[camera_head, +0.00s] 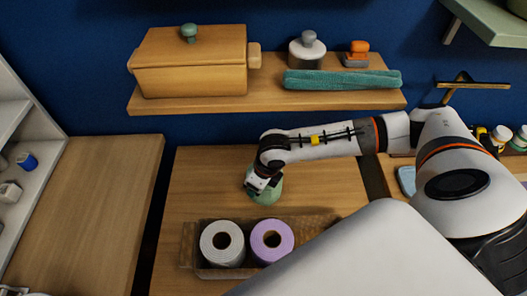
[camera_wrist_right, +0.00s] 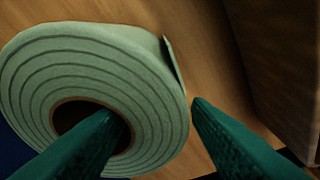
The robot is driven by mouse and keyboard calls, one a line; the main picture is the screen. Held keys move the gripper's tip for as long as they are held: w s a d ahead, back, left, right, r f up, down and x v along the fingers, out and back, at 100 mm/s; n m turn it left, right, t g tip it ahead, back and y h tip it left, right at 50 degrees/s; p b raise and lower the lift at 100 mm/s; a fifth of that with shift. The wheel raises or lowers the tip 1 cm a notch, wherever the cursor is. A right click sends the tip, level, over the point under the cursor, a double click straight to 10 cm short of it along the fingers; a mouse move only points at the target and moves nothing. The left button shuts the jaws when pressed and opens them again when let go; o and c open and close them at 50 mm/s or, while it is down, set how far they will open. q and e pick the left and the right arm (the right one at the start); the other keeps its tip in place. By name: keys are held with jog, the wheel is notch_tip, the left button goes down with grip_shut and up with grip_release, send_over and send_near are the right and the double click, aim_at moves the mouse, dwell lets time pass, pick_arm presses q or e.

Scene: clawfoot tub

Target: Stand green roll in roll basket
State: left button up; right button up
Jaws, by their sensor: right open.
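The green roll (camera_head: 268,192) is on the wooden counter just behind the roll basket (camera_head: 318,226), partly hidden by my right gripper (camera_head: 258,187). In the right wrist view the green roll (camera_wrist_right: 100,52) shows its spiral end and dark core hole. My right gripper (camera_wrist_right: 160,111) is open there, with the left finger over the core hole and the right finger outside the roll's edge. I cannot tell whether the fingers touch it. The basket holds a white roll (camera_head: 222,242) and a purple roll (camera_head: 272,240), both upright. My left gripper is out of view.
A wooden shelf (camera_head: 265,101) above the counter carries a lidded wooden box (camera_head: 190,68), a jar (camera_head: 306,52), an orange-topped item (camera_head: 356,54) and a rolled teal towel (camera_head: 342,79). A white shelf unit stands at the left. Counter left of the green roll is clear.

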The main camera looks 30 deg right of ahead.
jog(key=shift+b, duration=0.6)
dwell(0.6)
grip_shut()
jog(key=shift+r+p, duration=0.3)
jog(key=shift+r, duration=0.4)
dwell(0.4)
jog(key=shift+r+p, duration=1.3)
jog(key=shift+r, duration=1.15)
